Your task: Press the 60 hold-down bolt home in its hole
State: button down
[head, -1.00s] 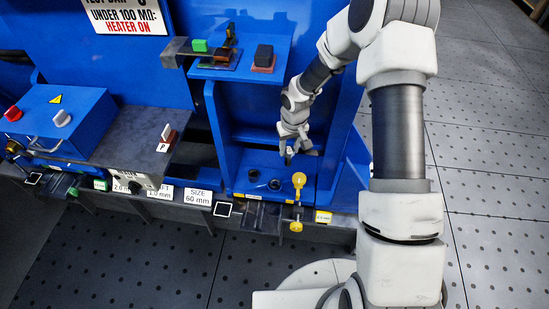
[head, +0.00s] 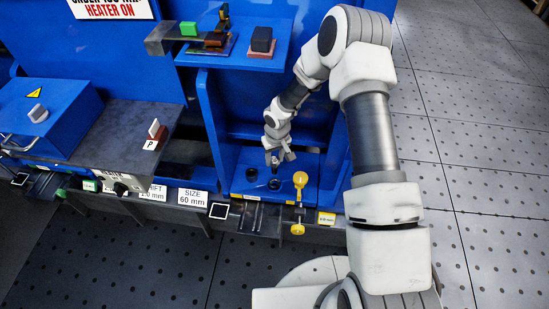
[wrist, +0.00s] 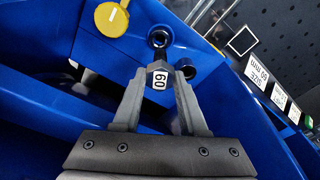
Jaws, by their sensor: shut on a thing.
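My gripper (head: 275,160) is low in the blue bay, just above and behind two dark round holes. In the wrist view my gripper (wrist: 160,72) is shut on the 60 hold-down bolt (wrist: 159,80), whose white tag reading 60 shows between the fingers. The bolt's lower end is hidden or too dark to make out. One hole (wrist: 159,36) shows just beyond the fingertips, and another dark round opening (wrist: 186,67) lies beside the right finger. In the head view the holes are the left hole (head: 251,174) and the right hole (head: 274,184). I cannot tell whether the bolt touches a hole.
A yellow knob (head: 300,180) stands right of the holes; it also shows in the wrist view (wrist: 112,18). Blue side walls (head: 214,130) flank the bay. A blue shelf (head: 235,58) with small blocks sits above. A SIZE 60 mm label (head: 193,198) is on the front edge.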

aim_at(274, 173)
jog(key=shift+f+b, duration=2.2)
jog(key=shift+f, duration=0.65)
jog(key=shift+f+b, duration=3.15)
jog(key=shift+f, duration=0.45)
jog(key=shift+c, duration=1.8)
grip_release()
jog(key=shift+r, duration=0.1)
jog(key=r+p, duration=0.2)
jog(key=r, duration=0.3)
jog(key=s+r+p, duration=0.1)
jog(key=r+p, duration=0.1)
jog(key=r, duration=0.4)
jog(key=s+r+p, duration=0.1)
jog(key=r+p, duration=0.1)
jog(key=r, duration=0.4)
jog(key=shift+d+r, duration=0.15)
jog(key=shift+d, duration=0.2)
